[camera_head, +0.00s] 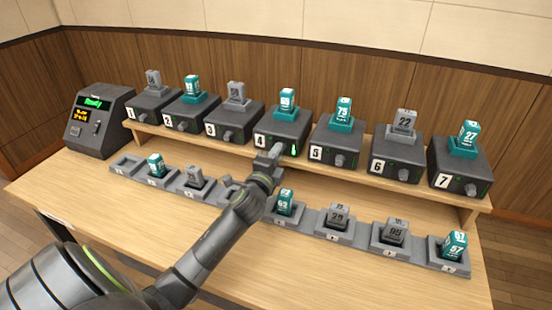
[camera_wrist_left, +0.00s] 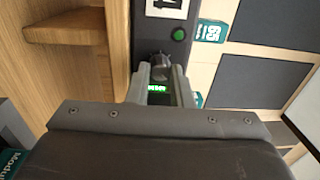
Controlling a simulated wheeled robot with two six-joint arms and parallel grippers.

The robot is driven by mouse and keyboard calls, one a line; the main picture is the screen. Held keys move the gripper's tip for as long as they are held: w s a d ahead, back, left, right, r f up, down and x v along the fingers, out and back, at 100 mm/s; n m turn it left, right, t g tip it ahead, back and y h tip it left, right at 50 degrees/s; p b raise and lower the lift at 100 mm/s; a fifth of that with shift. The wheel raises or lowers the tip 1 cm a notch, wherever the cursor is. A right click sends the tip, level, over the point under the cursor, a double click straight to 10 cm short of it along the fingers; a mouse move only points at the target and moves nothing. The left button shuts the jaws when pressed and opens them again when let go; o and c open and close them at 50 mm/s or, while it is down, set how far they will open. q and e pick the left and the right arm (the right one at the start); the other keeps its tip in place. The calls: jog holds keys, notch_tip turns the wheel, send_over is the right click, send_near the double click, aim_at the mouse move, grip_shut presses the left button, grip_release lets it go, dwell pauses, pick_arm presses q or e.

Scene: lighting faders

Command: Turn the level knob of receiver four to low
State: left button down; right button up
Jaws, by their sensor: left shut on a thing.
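Receiver four (camera_head: 288,127) is a dark box on the raised shelf with a white "4" label and a teal pack (camera_head: 287,102) standing on top. My left gripper (camera_head: 275,152) is at its front face. In the left wrist view the dark level knob (camera_wrist_left: 161,66) sits between the fingertips of my left gripper (camera_wrist_left: 161,74), which is shut on it. A round green button or light (camera_wrist_left: 179,34) and a lit green display (camera_wrist_left: 158,88) show near the knob. The knob's pointer setting cannot be read. My right gripper is not in view.
Similar receivers stand along the shelf, including receiver three (camera_head: 233,125) and receiver five (camera_head: 338,145). A row of trays with teal and grey packs, such as the teal pack (camera_head: 285,202), lies in front under my arm. A dark console (camera_head: 98,122) reading "Ready" stands at the left.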

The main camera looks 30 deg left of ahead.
pick_arm(q)
jog(key=shift+d+n+g+b, duration=0.1)
jog(key=shift+n+g+b, duration=0.45)
jog(key=shift+n, duration=8.4)
jog(key=shift+n+g+b, duration=0.1)
jog(key=shift+n+b, duration=0.9)
jog(key=shift+n, duration=7.95)
